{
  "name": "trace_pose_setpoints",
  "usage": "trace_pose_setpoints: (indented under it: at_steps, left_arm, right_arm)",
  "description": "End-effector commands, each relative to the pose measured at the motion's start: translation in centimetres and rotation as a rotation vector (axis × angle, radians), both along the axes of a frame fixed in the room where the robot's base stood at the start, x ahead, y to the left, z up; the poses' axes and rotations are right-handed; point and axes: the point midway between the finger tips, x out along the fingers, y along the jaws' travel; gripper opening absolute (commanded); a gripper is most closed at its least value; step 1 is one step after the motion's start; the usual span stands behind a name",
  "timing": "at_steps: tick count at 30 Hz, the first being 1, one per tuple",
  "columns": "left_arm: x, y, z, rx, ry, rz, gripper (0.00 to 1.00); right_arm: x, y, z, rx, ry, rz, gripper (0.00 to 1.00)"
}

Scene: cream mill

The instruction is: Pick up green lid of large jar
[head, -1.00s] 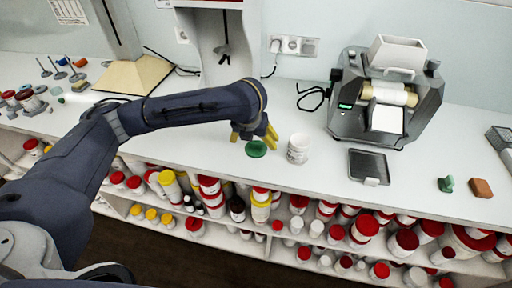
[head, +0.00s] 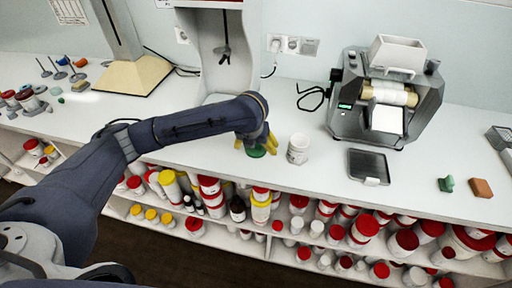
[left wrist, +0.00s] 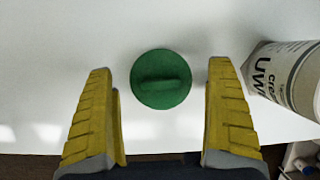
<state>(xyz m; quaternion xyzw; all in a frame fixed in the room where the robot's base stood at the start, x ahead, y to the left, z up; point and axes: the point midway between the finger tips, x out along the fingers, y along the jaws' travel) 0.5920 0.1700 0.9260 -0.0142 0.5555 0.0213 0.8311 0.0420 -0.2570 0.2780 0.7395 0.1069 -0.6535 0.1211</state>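The green lid (head: 257,153) lies flat on the white counter near its front edge. In the left wrist view the green lid (left wrist: 161,79) is round with a raised bar handle across its top. The large white jar (head: 298,148) stands open just right of the lid; it also shows at the right in the left wrist view (left wrist: 292,78). My left gripper (head: 256,147) is at the lid, its yellow fingers pointing down. In the left wrist view its fingers (left wrist: 160,85) are wide apart on either side of the lid, with nothing between them touching it. My right gripper is not seen.
A grey roller mill (head: 388,95) stands at the back right, with a dark tray (head: 368,166) before it. A green block (head: 446,184) and an orange block (head: 481,188) lie at the right. Shelves of red-lidded jars are below the counter edge.

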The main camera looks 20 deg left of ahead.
Motion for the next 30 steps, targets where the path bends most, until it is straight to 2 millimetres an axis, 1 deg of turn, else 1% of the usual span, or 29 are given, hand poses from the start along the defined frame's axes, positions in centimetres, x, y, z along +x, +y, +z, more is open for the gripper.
trace_pose_setpoints:
  at_steps: [1, 9, 23, 28, 30]
  left_arm:
    - [0.0, 0.0, 0.0, 0.000, 0.000, 0.000, 0.81]
    - [0.0, 0.0, 0.0, 0.000, 0.000, 0.000, 0.51]
    - [0.0, 0.0, 0.2, 0.000, 0.000, 0.000, 0.49]
    - [0.1, 0.0, 1.0, 0.000, -0.002, -0.001, 0.49]
    - [0.1, 0.0, 1.8, 0.000, -0.004, -0.001, 0.49]
  right_arm:
    - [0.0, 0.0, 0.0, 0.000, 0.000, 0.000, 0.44]
    - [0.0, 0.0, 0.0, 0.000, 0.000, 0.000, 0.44]
    - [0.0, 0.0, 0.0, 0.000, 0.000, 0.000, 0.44]
    - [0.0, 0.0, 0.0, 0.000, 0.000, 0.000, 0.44]
    - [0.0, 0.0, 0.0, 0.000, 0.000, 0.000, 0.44]
